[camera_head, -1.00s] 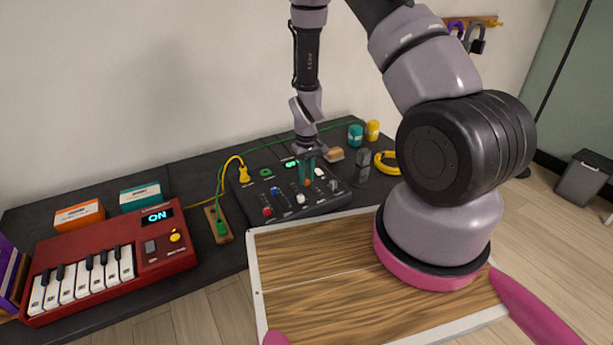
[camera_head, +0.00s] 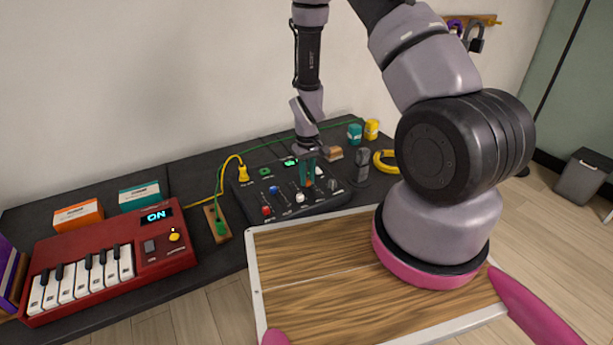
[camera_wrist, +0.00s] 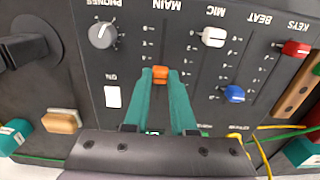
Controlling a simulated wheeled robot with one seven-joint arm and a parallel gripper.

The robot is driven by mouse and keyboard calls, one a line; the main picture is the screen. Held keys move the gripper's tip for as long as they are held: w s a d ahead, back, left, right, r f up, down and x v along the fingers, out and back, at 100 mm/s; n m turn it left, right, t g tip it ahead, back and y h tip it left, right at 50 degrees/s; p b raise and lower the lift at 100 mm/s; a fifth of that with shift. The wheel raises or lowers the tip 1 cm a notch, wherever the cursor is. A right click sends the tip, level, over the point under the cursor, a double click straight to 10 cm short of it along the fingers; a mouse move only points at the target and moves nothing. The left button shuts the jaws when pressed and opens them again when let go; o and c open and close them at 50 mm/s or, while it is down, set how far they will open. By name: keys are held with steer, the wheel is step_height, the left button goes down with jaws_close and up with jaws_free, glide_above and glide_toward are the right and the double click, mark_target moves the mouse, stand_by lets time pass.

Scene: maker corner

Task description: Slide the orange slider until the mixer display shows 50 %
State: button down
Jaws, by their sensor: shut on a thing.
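The mixer (camera_head: 262,202) is a black panel on the dark bench, with coloured slider caps and knobs. My gripper (camera_wrist: 160,77) has teal fingers and is shut on the orange slider (camera_wrist: 160,75), in the track labelled MAIN in the wrist view. In the head view my gripper (camera_head: 308,184) points down at the mixer and its fingers mostly hide the orange cap. The mixer display (camera_head: 290,161) glows green behind the fingers; its reading is too small to make out. In the wrist view it is largely hidden by the gripper.
Beside the orange slider are a white slider (camera_wrist: 214,37), a blue slider (camera_wrist: 234,94), a red slider (camera_wrist: 296,48) and a grey knob (camera_wrist: 102,35). A red keyboard (camera_head: 110,262) stands left. Yellow and green cables run behind the mixer.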

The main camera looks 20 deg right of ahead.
steer(key=c, duration=0.7)
jaws_free()
step_height(320, 180, up, 11)
steer(key=shift+f, duration=0.1)
step_height(320, 180, up, 11)
steer(key=m+t, duration=0.1)
steer(key=m, duration=0.1)
glide_above(307, 180)
step_height(307, 180, up, 12)
steer(key=s+d+m+t+y, duration=0.1)
steer(key=s+d+t+y, duration=0.1)
steer(key=s, duration=0.1)
steer(key=s+d+r+m+t, duration=0.1)
steer(key=s+r, duration=0.4)
steer(key=s+d+r+m+t, duration=0.1)
steer(key=s+r, duration=0.4)
steer(key=s+r+m+t, duration=0.2)
steer(key=s+r, duration=0.4)
steer(key=shift+s+d, duration=0.1)
steer(key=shift+d, duration=0.3)
